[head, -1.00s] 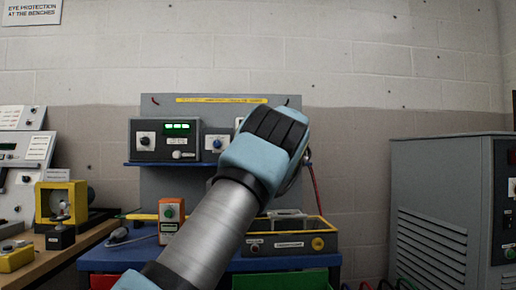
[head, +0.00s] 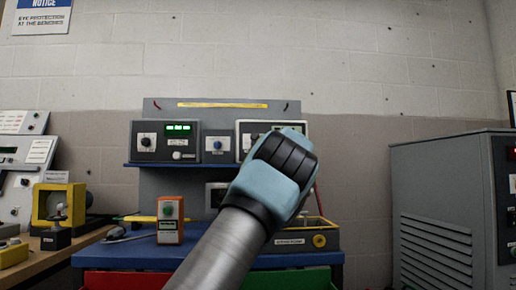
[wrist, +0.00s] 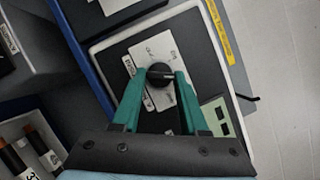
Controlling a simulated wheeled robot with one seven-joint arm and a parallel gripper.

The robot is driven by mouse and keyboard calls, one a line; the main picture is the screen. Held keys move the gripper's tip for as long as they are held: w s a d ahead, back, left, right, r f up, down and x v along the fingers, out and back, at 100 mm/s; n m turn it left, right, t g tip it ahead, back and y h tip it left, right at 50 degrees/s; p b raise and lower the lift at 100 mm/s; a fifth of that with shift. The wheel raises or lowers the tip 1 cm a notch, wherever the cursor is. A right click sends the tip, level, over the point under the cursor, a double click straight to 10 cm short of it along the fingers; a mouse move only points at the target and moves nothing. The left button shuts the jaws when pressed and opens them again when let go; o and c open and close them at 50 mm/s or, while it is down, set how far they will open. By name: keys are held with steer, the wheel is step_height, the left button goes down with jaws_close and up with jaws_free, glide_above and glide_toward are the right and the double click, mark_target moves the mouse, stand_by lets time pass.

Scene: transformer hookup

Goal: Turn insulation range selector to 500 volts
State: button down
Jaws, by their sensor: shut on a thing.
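The black selector knob (wrist: 160,74) sits on a white label plate (wrist: 153,55) on the dark face of a white-framed instrument (wrist: 97,47). In the wrist view, the teal fingers of my gripper (wrist: 160,78) are shut on the knob, one on either side. The label print is too small and tilted to read, so I cannot tell the setting. In the head view, the white-framed instrument (head: 241,126) stands on the blue shelf. My wrist and hand hide most of its face and the fingertips.
A grey meter with green digits (head: 165,141) and a small blue-knob box (head: 216,144) stand left of the instrument. An orange tester (head: 170,219) and a tray (head: 322,240) are on the blue bench below. A grey cabinet (head: 437,195) stands at the right.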

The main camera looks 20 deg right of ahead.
steer(key=shift+f, duration=0.1)
stand_by(0.3)
steer(key=shift+c, duration=2.2)
jaws_free()
steer(key=b+v, duration=0.4)
steer(key=v, duration=0.6)
steer(key=shift+s, duration=0.4)
steer(key=shift+d, duration=0.1)
